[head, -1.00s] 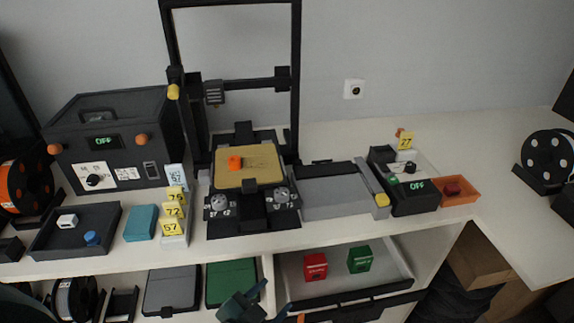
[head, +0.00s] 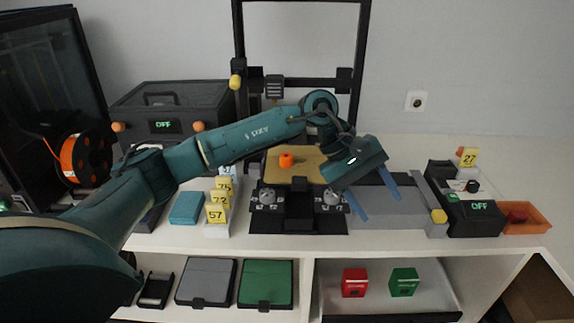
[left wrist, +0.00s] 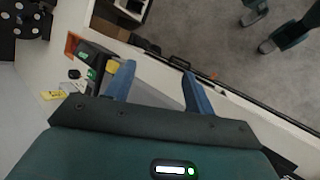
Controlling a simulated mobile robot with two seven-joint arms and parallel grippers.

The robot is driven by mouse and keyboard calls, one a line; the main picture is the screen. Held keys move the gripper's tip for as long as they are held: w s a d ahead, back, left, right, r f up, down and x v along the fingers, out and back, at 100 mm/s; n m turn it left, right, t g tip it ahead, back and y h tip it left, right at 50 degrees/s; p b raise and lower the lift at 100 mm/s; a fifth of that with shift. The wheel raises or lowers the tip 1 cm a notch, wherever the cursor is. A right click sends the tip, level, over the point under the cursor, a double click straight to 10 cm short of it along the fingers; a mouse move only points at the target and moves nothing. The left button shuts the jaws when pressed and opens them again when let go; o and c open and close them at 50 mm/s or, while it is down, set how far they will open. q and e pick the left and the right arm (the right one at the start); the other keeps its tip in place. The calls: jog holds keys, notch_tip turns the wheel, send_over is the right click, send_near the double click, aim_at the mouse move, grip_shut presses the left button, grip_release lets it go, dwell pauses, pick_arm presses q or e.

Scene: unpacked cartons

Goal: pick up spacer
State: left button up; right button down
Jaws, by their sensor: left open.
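A small orange piece (head: 286,160), which looks like the spacer, sits on the tan bed (head: 310,170) of the black printer in the head view. My left gripper (head: 380,205) is open and empty, to the right of and nearer than the orange piece, above the grey flat unit beside the printer. In the left wrist view its two blue fingers (left wrist: 159,68) stand apart with nothing between them. The orange piece is not visible there. My right gripper is not in view.
The printer's upright frame (head: 366,60) rises behind my left arm. A black OFF box (head: 478,217) and an orange tray (head: 535,215) stand at right. Number tags (head: 217,213) stand near a teal block (head: 187,208). Below, an open drawer holds red (head: 354,283) and green (head: 404,282) boxes.

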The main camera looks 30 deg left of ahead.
pick_arm(q)
jog(key=w+a+r+m+t+y, duration=0.1)
jog(key=w+a+r+y, duration=0.15)
jog(key=a, duration=0.35)
jog(key=w+a+r+m+t+y, duration=0.1)
jog(key=a+r+y, duration=0.2)
jog(key=a, duration=0.3)
jog(key=m+y+b, duration=0.1)
jog(key=y, duration=0.3)
send_near(286, 156)
jog(key=x, duration=0.3)
jog(key=shift+w+a+f, duration=0.15)
jog(key=shift+w+f, duration=0.05)
jog(key=shift+f, duration=0.15)
jog(key=shift+t, duration=0.3)
jog(key=shift+s+p+x, duration=0.2)
jog(key=shift+p+x, duration=0.45)
jog(key=shift+x, duration=2)
jog(key=shift+c, duration=0.4)
jog(key=c, duration=1)
jog(key=shift+o, duration=0.2)
